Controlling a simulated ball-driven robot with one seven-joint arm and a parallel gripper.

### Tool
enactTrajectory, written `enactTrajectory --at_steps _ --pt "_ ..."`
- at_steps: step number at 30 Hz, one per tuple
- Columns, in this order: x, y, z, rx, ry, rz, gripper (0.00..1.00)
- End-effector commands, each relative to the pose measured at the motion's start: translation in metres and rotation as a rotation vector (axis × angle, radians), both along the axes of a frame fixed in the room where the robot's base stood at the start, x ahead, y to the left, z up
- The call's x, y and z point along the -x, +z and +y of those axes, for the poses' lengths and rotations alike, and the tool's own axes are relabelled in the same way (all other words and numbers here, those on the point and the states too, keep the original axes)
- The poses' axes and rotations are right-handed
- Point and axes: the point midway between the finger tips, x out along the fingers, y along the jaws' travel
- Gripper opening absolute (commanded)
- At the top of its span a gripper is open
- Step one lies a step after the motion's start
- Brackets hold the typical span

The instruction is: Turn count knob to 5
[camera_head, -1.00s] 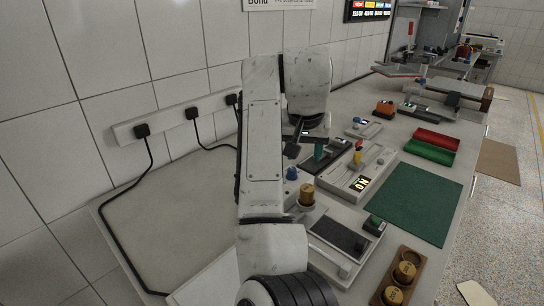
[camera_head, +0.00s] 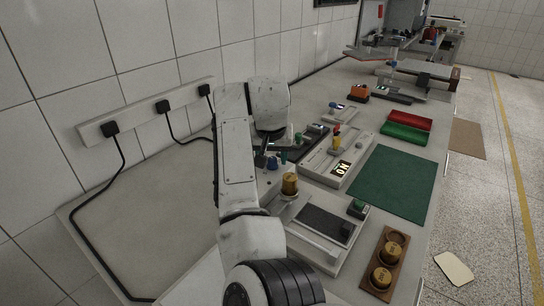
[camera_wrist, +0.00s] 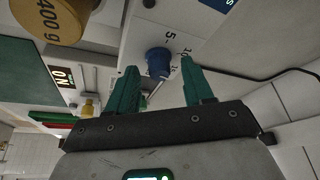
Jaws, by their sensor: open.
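The blue count knob (camera_wrist: 158,62) sits on a white panel with printed numbers around it, among them a 5 and what looks like a 10. It also shows in the head view (camera_head: 271,163), beside the dark end of my arm. My gripper (camera_wrist: 159,68) has two green fingers, spread open, one on each side of the knob in the wrist view. There are visible gaps between the fingers and the knob. I cannot tell which number the knob points to, nor how deep the fingertips reach.
A brass weight (camera_head: 289,184) marked 400 g in the wrist view (camera_wrist: 50,18) stands close to the knob.

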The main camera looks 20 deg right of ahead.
Motion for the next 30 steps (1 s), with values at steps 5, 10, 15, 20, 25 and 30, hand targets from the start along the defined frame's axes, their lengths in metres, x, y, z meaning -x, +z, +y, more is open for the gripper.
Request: enactTrajectory --at_steps 5,10,15,20,25,30 --pt "-0.0017 -0.0042 -0.0010 0.000 -0.001 -0.001 0.51" --pt "-0.0016 -0.0040 -0.0010 0.000 0.000 -0.001 0.51" --pt "-0.0016 -0.0038 -0.0009 0.000 0.000 -0.001 0.36" --pt "-0.0016 -0.0037 -0.0008 0.000 0.000 -0.001 0.21" --pt "-0.0015 -0.0036 -0.0009 0.000 0.000 -0.001 0.04" --pt "-0.0014 -0.0033 -0.0010 0.001 0.001 -0.001 0.00"
